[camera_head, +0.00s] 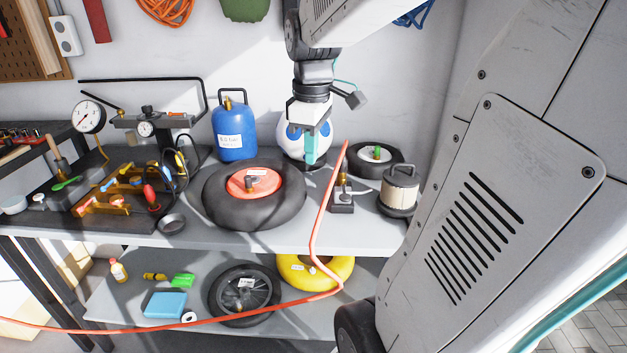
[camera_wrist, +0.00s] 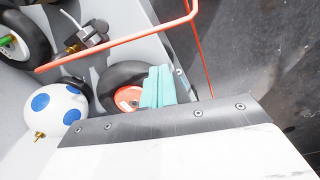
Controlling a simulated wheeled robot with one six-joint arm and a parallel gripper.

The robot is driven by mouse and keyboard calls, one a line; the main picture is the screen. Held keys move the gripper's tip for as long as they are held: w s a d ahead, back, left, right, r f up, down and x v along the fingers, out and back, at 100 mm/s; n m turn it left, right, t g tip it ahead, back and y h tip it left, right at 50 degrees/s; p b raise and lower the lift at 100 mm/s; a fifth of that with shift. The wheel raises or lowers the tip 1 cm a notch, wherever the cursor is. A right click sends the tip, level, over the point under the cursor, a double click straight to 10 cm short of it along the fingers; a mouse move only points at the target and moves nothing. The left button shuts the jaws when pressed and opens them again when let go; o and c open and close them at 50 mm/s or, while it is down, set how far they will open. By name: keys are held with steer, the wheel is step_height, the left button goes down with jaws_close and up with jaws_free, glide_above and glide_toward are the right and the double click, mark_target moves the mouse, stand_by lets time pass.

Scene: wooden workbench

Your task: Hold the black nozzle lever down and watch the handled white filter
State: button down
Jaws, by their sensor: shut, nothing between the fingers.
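The handled white filter (camera_head: 401,190), a pale cylinder with a dark base and a handle on top, stands upright at the bench's right side. Left of it is a small grey block with a brass fitting (camera_head: 342,199), probably the nozzle stand. The shut fingers also show in the wrist view (camera_wrist: 158,86). They are apart from the block and the filter.
A red hose (camera_head: 318,215) rises past the block and hangs over the bench front. A large tyre with a red hub (camera_head: 222,205), the spotted ball (camera_head: 291,137), a small wheel (camera_head: 364,157) and a blue gas bottle (camera_head: 234,133) crowd the bench. Its front edge is clearer.

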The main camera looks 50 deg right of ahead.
mark_target(346, 197)
steer(key=w+d+f+n, duration=0.1)
steer(key=d+f+n, duration=0.1)
steer(key=d, duration=1.2)
steer(key=shift+d+f+n+g, duration=0.25)
steer(key=shift+d+n+g, duration=0.05)
steer(key=shift+n, duration=0.3)
step_height(346, 197, down, 14)
steer(key=shift+w+f, duration=0.1)
steer(key=shift+a, duration=0.1)
